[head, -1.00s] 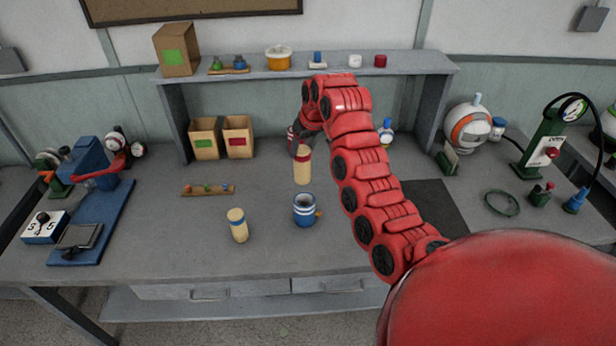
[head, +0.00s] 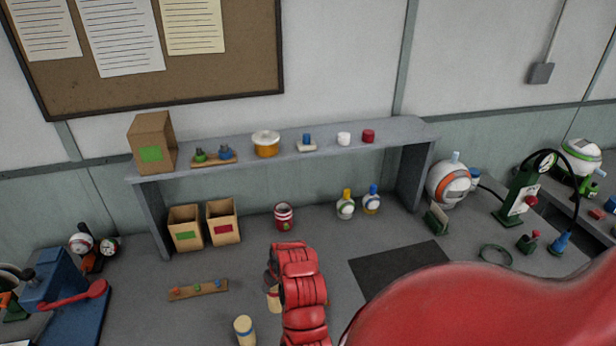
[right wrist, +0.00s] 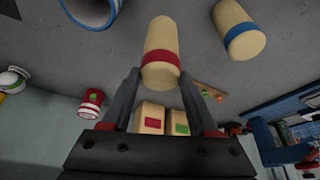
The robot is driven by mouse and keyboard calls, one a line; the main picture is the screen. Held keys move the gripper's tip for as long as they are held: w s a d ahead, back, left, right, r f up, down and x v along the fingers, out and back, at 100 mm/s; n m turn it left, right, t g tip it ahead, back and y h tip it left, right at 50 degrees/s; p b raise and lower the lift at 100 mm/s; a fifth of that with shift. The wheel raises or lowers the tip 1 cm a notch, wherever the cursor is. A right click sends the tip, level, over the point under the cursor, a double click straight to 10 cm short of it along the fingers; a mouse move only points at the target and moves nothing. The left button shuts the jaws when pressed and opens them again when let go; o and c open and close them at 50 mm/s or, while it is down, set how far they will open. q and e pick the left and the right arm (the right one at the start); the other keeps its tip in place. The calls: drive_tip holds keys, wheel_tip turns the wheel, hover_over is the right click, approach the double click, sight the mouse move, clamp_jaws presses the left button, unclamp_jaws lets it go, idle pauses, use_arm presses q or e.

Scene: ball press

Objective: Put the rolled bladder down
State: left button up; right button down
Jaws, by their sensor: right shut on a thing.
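A tan rolled bladder with a red band (right wrist: 161,50) is between the fingers of my right gripper (right wrist: 160,82), which is shut on it near the band. In the head view, the bladder (head: 274,301) shows partly beside my red arm, with my right gripper (head: 270,283) at its upper end. I cannot tell whether its lower end touches the bench. A second tan roll with a blue band (head: 244,330) stands on the bench to the left; it also shows in the right wrist view (right wrist: 240,28). My left gripper is not in view.
A blue-and-white mug (right wrist: 92,10) shows in the right wrist view. A red-and-white tin (head: 283,216), two open boxes (head: 204,226) and a small peg rack (head: 199,289) stand on the bench. A dark mat (head: 400,268) lies bare at right.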

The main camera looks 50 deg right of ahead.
drive_tip(key=shift+f, duration=0.1)
drive_tip(key=w+d+f+b, duration=0.2)
drive_tip(key=w+d, duration=0.1)
drive_tip(key=w, duration=0.4)
drive_tip(key=w+d+f+b, duration=0.2)
drive_tip(key=w+d+f, duration=0.1)
drive_tip(key=w, duration=0.4)
drive_tip(key=shift+d, duration=0.15)
drive_tip(key=shift+c, duration=0.8)
unclamp_jaws()
